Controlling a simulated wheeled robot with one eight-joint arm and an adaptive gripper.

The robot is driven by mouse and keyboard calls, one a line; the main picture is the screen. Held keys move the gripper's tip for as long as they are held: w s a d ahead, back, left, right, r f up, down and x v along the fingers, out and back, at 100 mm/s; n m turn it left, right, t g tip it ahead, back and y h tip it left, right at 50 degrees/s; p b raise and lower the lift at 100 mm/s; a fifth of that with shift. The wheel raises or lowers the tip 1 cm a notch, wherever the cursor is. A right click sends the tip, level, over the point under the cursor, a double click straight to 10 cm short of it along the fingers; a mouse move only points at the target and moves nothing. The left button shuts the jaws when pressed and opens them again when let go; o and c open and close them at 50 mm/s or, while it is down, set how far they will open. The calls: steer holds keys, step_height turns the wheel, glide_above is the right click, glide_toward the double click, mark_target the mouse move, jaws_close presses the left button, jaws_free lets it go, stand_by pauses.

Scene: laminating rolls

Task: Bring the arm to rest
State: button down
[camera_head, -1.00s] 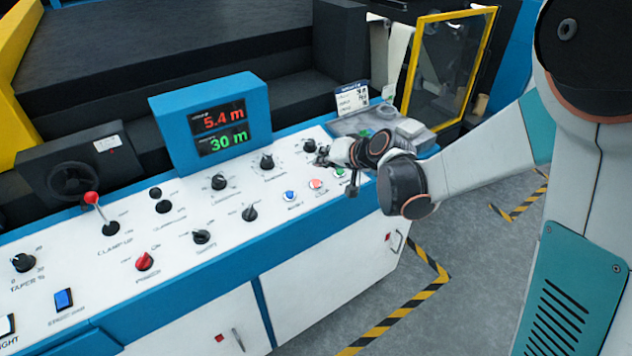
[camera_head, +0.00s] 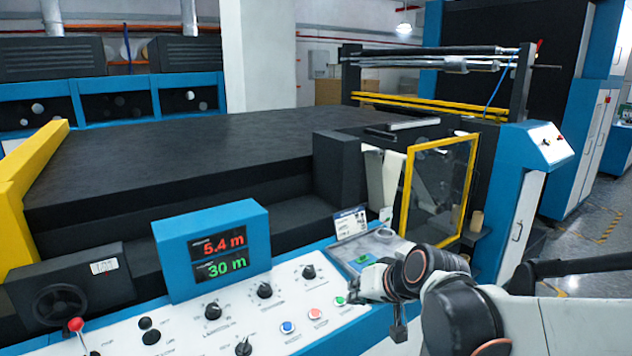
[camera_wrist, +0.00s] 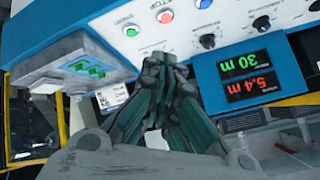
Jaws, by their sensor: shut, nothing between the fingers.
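My gripper (camera_head: 355,284) is at the end of my arm in the head view, over the right end of the white control panel (camera_head: 262,322). It is close to the green button (camera_head: 340,300). In the wrist view my gripper (camera_wrist: 166,62) has its dark fingers together with nothing between them. The panel with its buttons and knobs lies beyond the fingertips there. My arm comes in from the lower right of the head view, still bent at the elbow.
The blue display box (camera_head: 212,251) reads 5.4 m and 30 m. A grey tray (camera_wrist: 62,50) with green items is beside the buttons. A yellow-framed door (camera_head: 407,190) stands behind my arm. A red-knobbed lever (camera_head: 75,325) is at lower left. Open floor shows at far right.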

steer(key=s+d+h, duration=0.1)
steer(key=s+d, duration=0.2)
steer(key=s, duration=0.4)
steer(key=s+d+h, duration=0.2)
steer(key=s+d, duration=0.2)
steer(key=s, duration=0.3)
steer(key=s+d+g+h, duration=0.1)
steer(key=s+d, duration=0.3)
steer(key=s, duration=0.2)
steer(key=shift+s+d+r, duration=0.2)
steer(key=shift+s+r, duration=0.2)
steer(key=shift+r, duration=0.05)
steer(key=c, duration=2.3)
jaws_free()
